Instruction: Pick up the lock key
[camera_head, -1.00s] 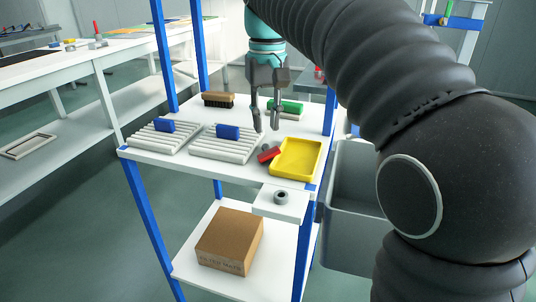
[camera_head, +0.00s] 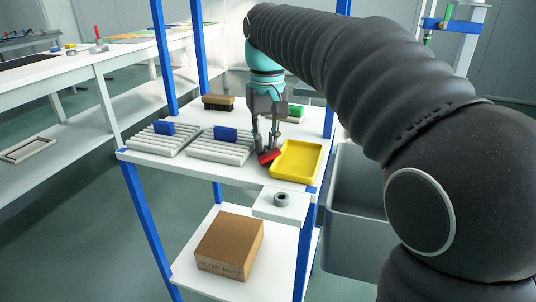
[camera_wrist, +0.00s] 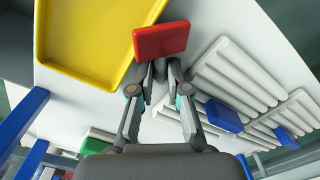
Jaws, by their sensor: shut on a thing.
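The lock key, a small piece with a red block-shaped part (camera_head: 268,157), is at the shelf's top board, just left of the yellow tray. My gripper (camera_head: 267,150) reaches down from above and is shut on it. In the wrist view the red part of the lock key (camera_wrist: 161,40) sits at the tips of my gripper (camera_wrist: 160,70). The fingers hide its grey part. I cannot tell whether the key still touches the board.
The yellow tray (camera_head: 274,169) is close on the right. Ribbed grey racks (camera_head: 221,149) with blue blocks stand to the left. A brush (camera_head: 218,103) and a green-topped item (camera_head: 295,112) lie behind. A grey bin (camera_head: 352,210) is beside the shelf.

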